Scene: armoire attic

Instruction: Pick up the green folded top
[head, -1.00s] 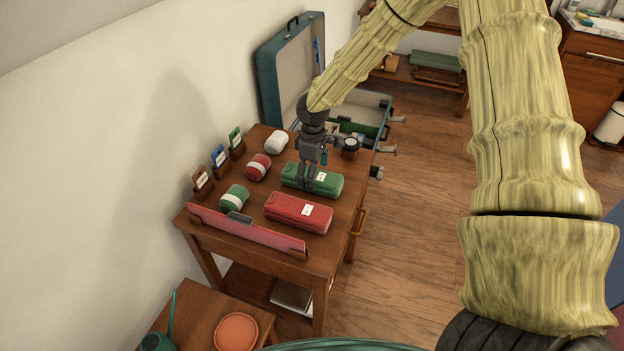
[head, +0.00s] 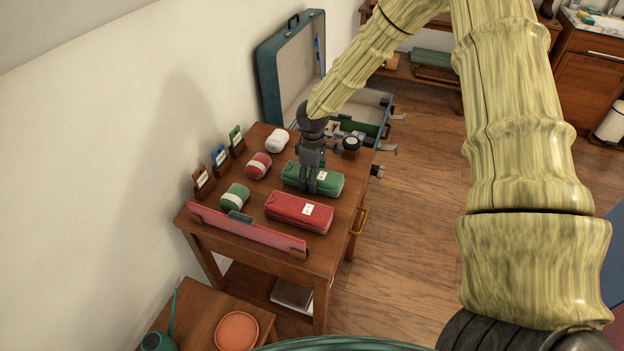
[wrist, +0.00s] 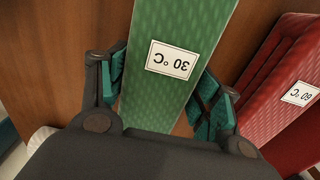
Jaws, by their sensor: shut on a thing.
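The green folded top (head: 326,182) lies on the wooden table, with a white label on it. In the wrist view the green folded top (wrist: 185,30) fills the middle and its label reads 30 °C. My gripper (head: 309,189) is over its left part, pointing down. In the wrist view my gripper's fingers (wrist: 168,95) are on both sides of the top, shut on it. The top still appears to rest on the table. The part of it under the gripper body is hidden.
A red folded top (head: 298,212) labelled 60 °C lies beside the green one. A red bar (head: 245,229) runs along the near edge. An open teal suitcase (head: 290,72) is behind the table.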

